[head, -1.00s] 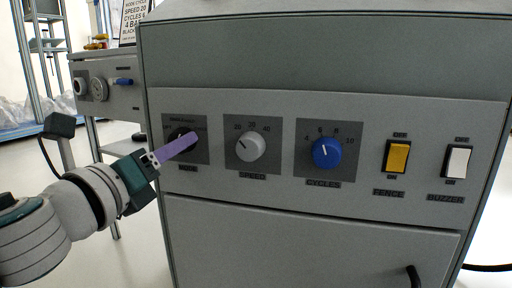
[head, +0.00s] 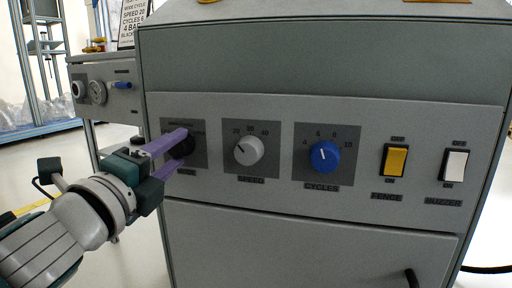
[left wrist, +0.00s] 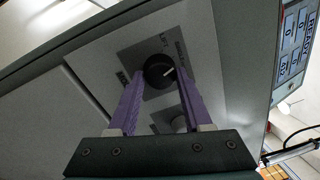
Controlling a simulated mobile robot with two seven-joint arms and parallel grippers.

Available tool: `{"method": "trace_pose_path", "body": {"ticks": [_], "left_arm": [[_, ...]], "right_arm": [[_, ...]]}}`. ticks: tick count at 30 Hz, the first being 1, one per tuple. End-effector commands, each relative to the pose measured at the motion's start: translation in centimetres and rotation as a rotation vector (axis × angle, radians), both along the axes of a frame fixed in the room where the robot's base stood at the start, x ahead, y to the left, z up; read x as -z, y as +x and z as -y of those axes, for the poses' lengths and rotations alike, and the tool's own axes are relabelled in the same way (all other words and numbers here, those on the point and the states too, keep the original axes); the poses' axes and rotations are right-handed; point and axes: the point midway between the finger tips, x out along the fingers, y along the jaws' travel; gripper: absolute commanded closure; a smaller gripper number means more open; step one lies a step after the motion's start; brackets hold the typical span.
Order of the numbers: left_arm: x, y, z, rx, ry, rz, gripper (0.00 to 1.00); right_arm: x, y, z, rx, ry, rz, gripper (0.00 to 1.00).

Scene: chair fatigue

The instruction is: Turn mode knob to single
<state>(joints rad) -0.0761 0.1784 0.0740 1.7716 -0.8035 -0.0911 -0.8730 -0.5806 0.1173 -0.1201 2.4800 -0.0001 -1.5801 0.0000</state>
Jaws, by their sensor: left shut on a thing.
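The black mode knob (head: 187,147) sits on a dark square plate at the left end of the grey control panel. My left gripper (head: 184,148) has one purple finger above and one below the knob, and is shut on it. My right gripper is not in view.
To the right are the grey speed knob (head: 249,151), the blue cycles knob (head: 325,156), the yellow fence switch (head: 395,160) and the white buzzer switch (head: 456,165). A side unit with a gauge (head: 97,92) stands at the left. The space before the panel's right side is clear.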

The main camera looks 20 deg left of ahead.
Motion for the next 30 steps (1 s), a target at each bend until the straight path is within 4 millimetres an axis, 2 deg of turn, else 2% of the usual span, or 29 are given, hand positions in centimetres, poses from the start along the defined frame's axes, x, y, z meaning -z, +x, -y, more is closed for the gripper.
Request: {"method": "trace_pose_path", "body": {"ticks": [18, 19, 27, 30], "left_arm": [[-0.03, 0.01, 0.04, 0.001, -0.042, 0.007, 1.0], [-0.03, 0.01, 0.04, 0.001, -0.042, 0.007, 0.49], [-0.02, 0.01, 0.03, 0.001, -0.042, 0.006, 0.21], [-0.03, 0.01, 0.02, 0.001, -0.041, 0.005, 0.21]], "right_arm": [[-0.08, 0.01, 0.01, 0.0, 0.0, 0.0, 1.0], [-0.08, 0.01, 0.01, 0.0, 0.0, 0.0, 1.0], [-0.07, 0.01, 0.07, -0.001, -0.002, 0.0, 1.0], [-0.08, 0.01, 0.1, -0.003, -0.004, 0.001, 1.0]]}}
